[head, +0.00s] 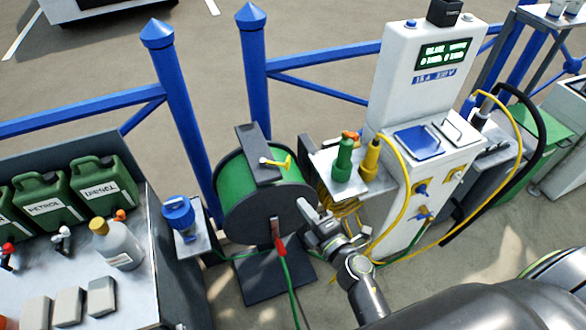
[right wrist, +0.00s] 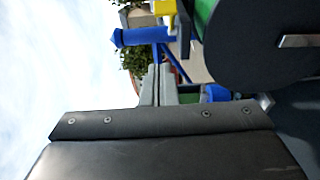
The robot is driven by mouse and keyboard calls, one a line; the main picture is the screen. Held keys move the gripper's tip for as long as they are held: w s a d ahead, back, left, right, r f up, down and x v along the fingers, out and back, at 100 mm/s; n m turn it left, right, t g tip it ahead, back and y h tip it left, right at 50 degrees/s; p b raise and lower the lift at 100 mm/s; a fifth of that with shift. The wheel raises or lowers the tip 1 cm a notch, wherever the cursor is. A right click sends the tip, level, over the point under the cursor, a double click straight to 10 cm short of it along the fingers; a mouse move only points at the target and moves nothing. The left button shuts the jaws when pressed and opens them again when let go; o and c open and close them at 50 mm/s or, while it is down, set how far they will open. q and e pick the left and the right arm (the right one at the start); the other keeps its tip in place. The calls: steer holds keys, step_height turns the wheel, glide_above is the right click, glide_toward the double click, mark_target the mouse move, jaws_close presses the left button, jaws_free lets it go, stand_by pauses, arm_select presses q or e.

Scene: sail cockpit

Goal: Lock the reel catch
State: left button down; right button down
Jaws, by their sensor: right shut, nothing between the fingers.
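The reel has a green drum (head: 235,186) between dark round side plates (head: 262,217). A yellow lever (head: 282,162) sits on the dark bar across its top. On the near plate is a small metal bar (head: 276,226) with a red grip (head: 280,247) at its lower end. I cannot tell for certain which part is the catch. My right gripper (head: 303,204) is shut and empty, just right of the near plate. In the right wrist view its fingers (right wrist: 155,86) are together, with the dark plate (right wrist: 255,45) and yellow lever (right wrist: 165,7) beyond them. My left gripper is not in view.
A white power post (head: 410,100) with yellow cables stands right of the reel. A small shelf (head: 325,162) holds green and yellow connectors. A bench (head: 130,288) with green cans is at left. A blue railing (head: 180,110) runs behind. A green hose (head: 292,290) hangs in front.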

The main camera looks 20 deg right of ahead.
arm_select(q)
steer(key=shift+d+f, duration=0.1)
arm_select(e)
steer(key=d+x, duration=0.2)
steer(key=x, duration=0.9)
steer(key=shift+w+d, duration=0.4)
steer(key=shift+w, duration=0.3)
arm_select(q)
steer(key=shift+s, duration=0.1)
arm_select(e)
steer(key=shift+d, duration=0.1)
